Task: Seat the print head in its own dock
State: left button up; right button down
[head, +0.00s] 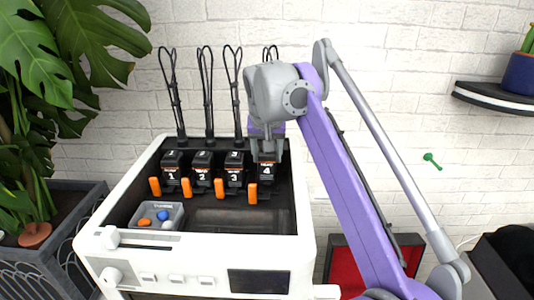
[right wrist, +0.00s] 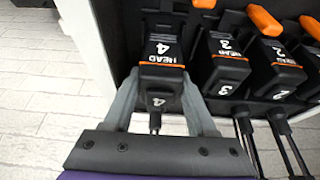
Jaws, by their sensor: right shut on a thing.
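The black print head 4 (head: 267,171) is at the rightmost place of the dock row in the white printer (head: 305,225). My right gripper (head: 267,152) is above it, fingers pointing down and shut on its body. In the right wrist view, my gripper's grey fingers (right wrist: 158,98) lie along both sides of print head 4 (right wrist: 162,72), whose cable runs back between them. Its label faces the same way as the others. Whether it sits fully down in the dock is hidden. My left gripper is not in view.
Print heads 1 (head: 171,173), 2 (head: 203,172) and 3 (head: 235,172) stand close to the left, with upright cable loops. Orange levers (head: 252,193) stick out in front. A grey tray (head: 181,213) with small coloured pieces sits at the printer's front left.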

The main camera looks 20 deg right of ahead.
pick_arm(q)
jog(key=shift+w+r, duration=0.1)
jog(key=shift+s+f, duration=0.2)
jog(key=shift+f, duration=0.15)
pick_arm(e)
jog(key=shift+f, duration=1.05)
dwell(0.6)
dwell(0.3)
jog(key=shift+c, duration=0.6)
grip_release()
pick_arm(q)
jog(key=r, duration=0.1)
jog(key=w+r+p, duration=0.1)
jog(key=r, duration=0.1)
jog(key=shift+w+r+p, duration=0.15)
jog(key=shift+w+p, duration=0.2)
jog(key=shift+p, duration=0.05)
pick_arm(e)
jog(key=v, duration=1)
jog(key=shift+r, duration=0.4)
